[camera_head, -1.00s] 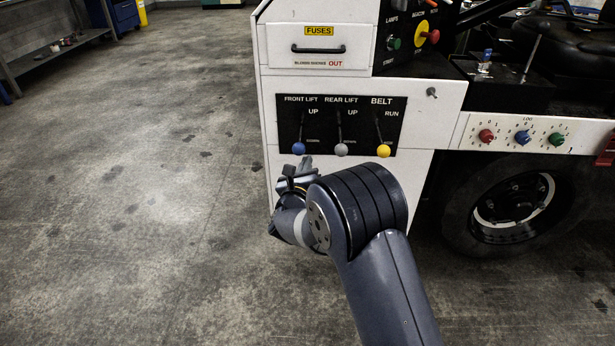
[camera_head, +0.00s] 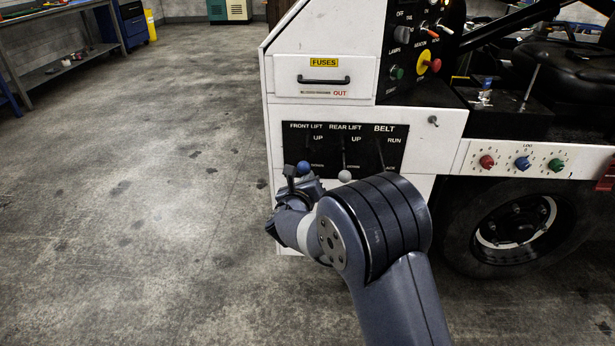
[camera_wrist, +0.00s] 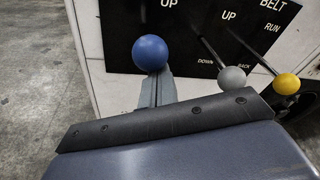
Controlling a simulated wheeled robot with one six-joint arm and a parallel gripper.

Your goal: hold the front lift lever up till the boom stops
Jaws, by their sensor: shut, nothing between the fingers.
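The front lift lever ends in a blue knob (camera_head: 304,167), below the FRONT LIFT label on the black panel (camera_head: 375,157). In the head view the blue knob stands slightly higher than the grey rear lift knob (camera_head: 344,176). My gripper (camera_head: 292,173) is shut and empty, right at the blue knob. In the wrist view the shut fingers (camera_wrist: 156,90) end directly under the blue knob (camera_wrist: 150,52) and seem to touch it. The lever's shaft is mostly hidden behind the knob there. The boom is not in view.
The yellow belt knob (camera_wrist: 287,84) shows in the wrist view; my arm hides it in the head view. A fuse drawer (camera_head: 325,77) is above the panel. A wheel (camera_head: 515,225) stands at the right. The floor at the left is clear.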

